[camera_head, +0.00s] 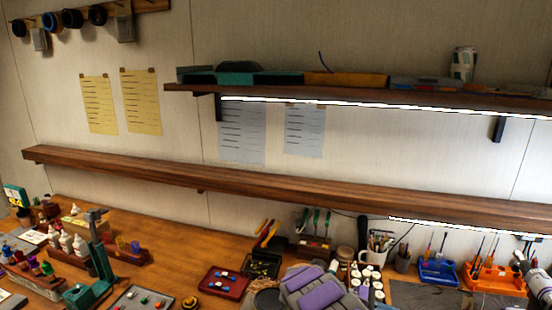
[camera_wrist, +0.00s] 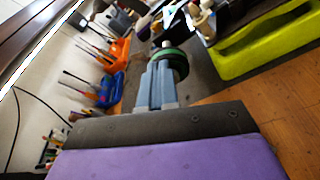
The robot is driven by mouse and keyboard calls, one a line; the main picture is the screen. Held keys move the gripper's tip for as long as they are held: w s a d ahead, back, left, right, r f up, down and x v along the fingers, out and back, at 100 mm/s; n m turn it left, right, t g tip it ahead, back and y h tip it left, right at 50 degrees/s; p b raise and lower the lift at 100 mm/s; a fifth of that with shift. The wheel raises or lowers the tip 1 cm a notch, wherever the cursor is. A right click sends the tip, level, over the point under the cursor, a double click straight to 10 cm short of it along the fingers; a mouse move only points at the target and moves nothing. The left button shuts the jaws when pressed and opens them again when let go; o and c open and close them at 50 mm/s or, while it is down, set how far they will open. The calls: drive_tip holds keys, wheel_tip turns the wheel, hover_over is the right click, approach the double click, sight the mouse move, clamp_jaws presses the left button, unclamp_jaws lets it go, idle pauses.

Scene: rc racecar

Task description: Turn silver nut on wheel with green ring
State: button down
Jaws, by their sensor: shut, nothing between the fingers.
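In the wrist view, my gripper (camera_wrist: 160,66) is shut, its two grey-blue fingers together with nothing between them. A dark wheel with a green ring (camera_wrist: 177,62) shows just beyond and to the right of the fingertips. The fingers overlap part of the ring in the picture; I cannot tell whether they touch it. A small pale piece shows just above the ring, but I cannot tell whether it is the silver nut. In the head view, my arm with purple pads shows at the bottom middle; the fingertips and the green-ringed wheel are not clearly seen there.
A lime-green long body (camera_wrist: 262,45) lies right of the wheel in the wrist view. Orange (camera_head: 495,278) and blue (camera_head: 437,272) tool holders stand at the back right of the bench. A red tray (camera_head: 223,283) lies left of my arm. A wooden shelf (camera_head: 290,190) runs above.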

drive_tip(key=shift+w+f+p+v, duration=0.1)
drive_tip(key=shift+f+v, duration=0.05)
drive_tip(key=shift+v, duration=0.65)
drive_tip(key=shift+w+f+p+v, duration=0.1)
drive_tip(key=shift+f+p+v, duration=0.1)
drive_tip(key=shift+v, duration=0.6)
drive_tip(key=shift+w+f+p+v, duration=0.1)
drive_tip(key=shift+f+v, duration=0.05)
drive_tip(key=shift+v, duration=0.7)
